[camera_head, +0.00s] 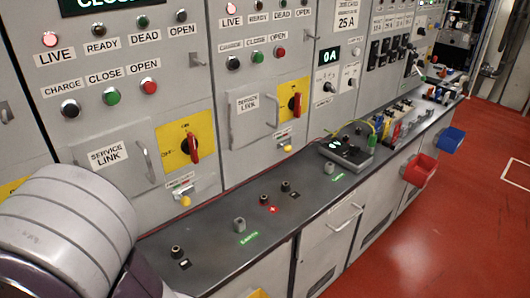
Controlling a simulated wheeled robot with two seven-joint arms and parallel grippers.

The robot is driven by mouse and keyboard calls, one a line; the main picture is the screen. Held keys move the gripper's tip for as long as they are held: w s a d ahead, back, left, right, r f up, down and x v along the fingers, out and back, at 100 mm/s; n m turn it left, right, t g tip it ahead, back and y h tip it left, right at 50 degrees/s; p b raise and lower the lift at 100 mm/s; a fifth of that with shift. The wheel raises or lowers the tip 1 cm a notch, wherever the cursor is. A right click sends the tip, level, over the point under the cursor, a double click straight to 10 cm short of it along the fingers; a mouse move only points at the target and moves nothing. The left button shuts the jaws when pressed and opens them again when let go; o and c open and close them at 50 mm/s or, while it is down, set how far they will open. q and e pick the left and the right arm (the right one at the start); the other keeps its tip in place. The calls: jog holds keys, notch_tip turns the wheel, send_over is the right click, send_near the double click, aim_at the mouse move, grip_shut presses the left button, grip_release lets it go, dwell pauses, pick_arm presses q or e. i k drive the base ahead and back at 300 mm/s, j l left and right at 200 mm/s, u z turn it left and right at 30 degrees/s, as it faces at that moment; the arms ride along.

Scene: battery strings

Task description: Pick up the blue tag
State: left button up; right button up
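I cannot make out the blue tag for certain. Small blue, red, yellow and white items (396,131) lie on the far right part of the grey counter (215,218), too small to tell apart. More small red and blue pieces (430,91) lie further back on it. An arm link of mine fills the lower left corner, but neither of my grippers is in view.
Grey cabinets with lamps, buttons and yellow switch plates (185,143) stand behind the counter. A dark meter box (345,152) with a lit display sits mid-counter. A red bin (419,170) and a blue bin (451,140) hang on its front. The red floor (450,230) is clear.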

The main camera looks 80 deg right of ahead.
aim_at(378, 125)
jog(key=z, duration=3.45)
